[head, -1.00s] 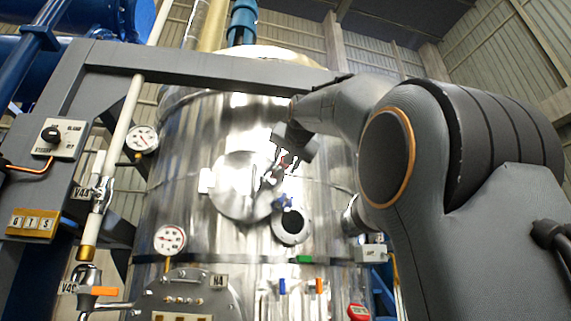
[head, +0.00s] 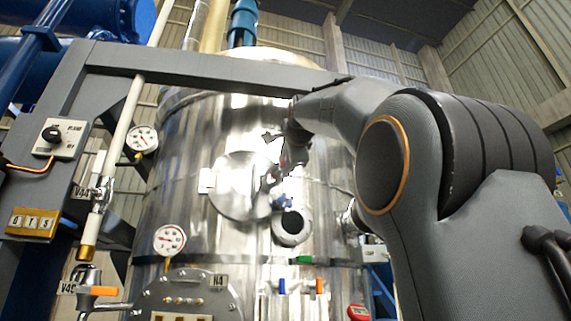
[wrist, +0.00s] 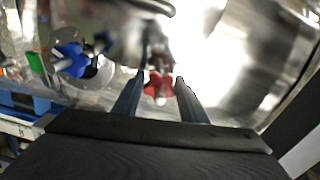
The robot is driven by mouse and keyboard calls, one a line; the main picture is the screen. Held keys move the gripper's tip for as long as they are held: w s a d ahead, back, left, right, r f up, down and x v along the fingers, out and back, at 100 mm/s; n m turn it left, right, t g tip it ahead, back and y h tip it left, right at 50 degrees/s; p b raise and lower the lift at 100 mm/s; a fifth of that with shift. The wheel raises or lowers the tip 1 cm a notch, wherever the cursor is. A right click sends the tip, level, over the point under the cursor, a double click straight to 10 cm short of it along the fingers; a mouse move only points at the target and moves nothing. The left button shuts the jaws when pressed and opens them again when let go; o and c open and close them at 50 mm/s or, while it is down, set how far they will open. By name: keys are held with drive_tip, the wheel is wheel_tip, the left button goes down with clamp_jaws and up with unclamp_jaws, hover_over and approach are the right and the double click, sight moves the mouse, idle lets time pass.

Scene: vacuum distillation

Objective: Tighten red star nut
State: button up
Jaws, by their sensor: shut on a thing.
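The red star nut (wrist: 158,84) is between my gripper's two fingers in the wrist view, on a pale bolt in front of the shiny round cover. My gripper (wrist: 160,88) is shut on the red star nut, with a finger on each side of it. In the head view my gripper (head: 281,166) is at the right part of the round cover (head: 236,190) on the steel vessel. The nut is small and partly hidden there by the gripper.
A blue star nut (wrist: 70,58) is to the left in the wrist view. Below the cover in the head view is an open round port (head: 292,225). A gauge (head: 169,240) and an orange-handled valve (head: 98,291) are at lower left. A grey beam (head: 200,68) crosses above.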

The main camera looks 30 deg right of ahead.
drive_tip(key=shift+m, duration=1)
drive_tip(key=o, duration=1.1)
drive_tip(key=shift+c, duration=0.2)
drive_tip(key=b+v, duration=0.3)
drive_tip(key=v, duration=0.4)
drive_tip(key=shift+s, duration=0.4)
drive_tip(key=shift+s+a, duration=0.1)
drive_tip(key=shift+a, duration=0.05)
